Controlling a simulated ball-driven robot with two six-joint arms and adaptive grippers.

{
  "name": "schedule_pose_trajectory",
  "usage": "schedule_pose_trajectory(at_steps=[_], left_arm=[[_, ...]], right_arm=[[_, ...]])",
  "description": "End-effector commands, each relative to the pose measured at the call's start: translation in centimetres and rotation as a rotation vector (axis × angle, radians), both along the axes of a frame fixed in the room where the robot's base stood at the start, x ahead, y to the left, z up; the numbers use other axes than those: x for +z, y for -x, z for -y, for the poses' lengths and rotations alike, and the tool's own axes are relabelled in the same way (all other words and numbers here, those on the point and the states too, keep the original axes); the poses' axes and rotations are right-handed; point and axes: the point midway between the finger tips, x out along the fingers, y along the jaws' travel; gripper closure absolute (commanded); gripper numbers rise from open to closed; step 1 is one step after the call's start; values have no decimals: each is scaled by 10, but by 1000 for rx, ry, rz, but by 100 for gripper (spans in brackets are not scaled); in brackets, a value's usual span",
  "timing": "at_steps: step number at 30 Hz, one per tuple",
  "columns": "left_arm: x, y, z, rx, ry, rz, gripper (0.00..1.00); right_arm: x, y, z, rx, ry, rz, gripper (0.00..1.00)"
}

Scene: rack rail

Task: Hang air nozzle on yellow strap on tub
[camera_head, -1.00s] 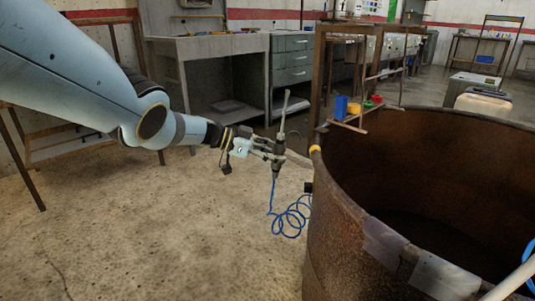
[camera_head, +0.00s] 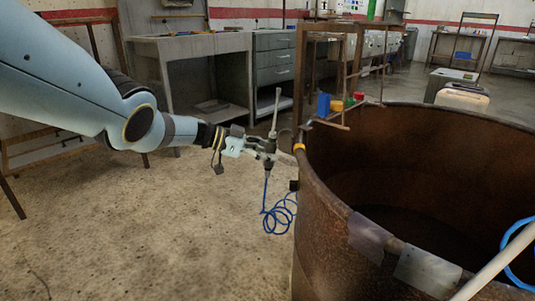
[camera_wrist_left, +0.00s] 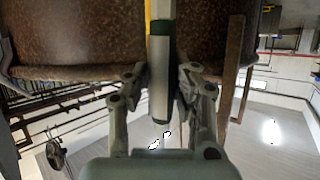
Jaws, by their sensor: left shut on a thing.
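My left gripper (camera_head: 266,152) is shut on the air nozzle (camera_head: 276,112), a grey wand standing roughly upright with a blue coiled hose (camera_head: 278,214) hanging below it. In the left wrist view the gripper (camera_wrist_left: 160,95) has a finger on each side of the nozzle's grey body (camera_wrist_left: 159,95). The yellow strap (camera_head: 299,147) is a small band over the rim of the rusty tub (camera_head: 328,210), just right of the nozzle. In the wrist view a yellow strip (camera_wrist_left: 148,12) shows beside the nozzle, partly hidden by it. Whether nozzle and strap touch cannot be told. My right gripper is not in view.
Blue (camera_head: 323,105), green and red items sit on a small shelf beyond the tub rim. Grey patches (camera_head: 427,270) lie on the near rim. A pale pole and blue hose (camera_head: 515,250) stand at the right. Floor left of the tub is clear.

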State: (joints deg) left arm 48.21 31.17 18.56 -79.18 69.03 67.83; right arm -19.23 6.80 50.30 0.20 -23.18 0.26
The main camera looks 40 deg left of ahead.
Motion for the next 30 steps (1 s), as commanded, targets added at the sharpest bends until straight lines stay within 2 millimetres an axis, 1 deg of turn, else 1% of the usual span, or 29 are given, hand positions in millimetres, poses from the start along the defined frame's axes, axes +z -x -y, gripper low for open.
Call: schedule_pose_trajectory(at_steps=[30], left_arm=[[1,-22,31,0,1,2,100]], right_arm=[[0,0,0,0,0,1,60]])
